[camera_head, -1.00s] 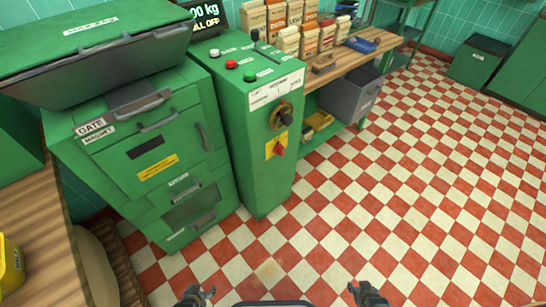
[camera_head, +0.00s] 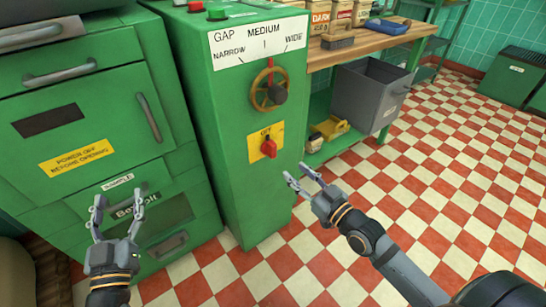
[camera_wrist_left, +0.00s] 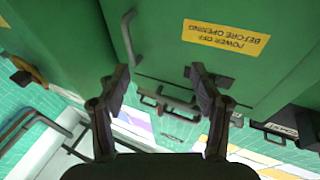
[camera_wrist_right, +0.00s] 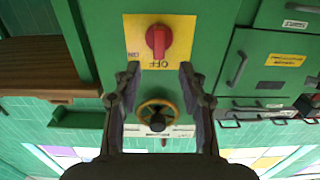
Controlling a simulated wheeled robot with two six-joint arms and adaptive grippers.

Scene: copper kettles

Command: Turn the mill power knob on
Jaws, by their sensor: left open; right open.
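The red power knob (camera_head: 268,148) is on a yellow plate (camera_head: 254,150) on the front of the green mill cabinet. Its grip stands upright, in line with the OFF mark above it. In the right wrist view, which is upside down, the knob (camera_wrist_right: 159,42) is just beyond the fingertips, with OFF and ON readable. My right gripper (camera_head: 299,175) is open and empty, below and right of the knob, apart from it. My left gripper (camera_head: 119,204) is open and empty in front of the cabinet with drawers, also seen in the left wrist view (camera_wrist_left: 160,75).
A brass handwheel (camera_head: 257,92) with a dark hub sits above the knob, under the GAP scale (camera_head: 262,45). A wooden bench (camera_head: 360,47) with bags and a grey bin (camera_head: 366,92) stands to the right. The checkered floor (camera_head: 440,170) is clear.

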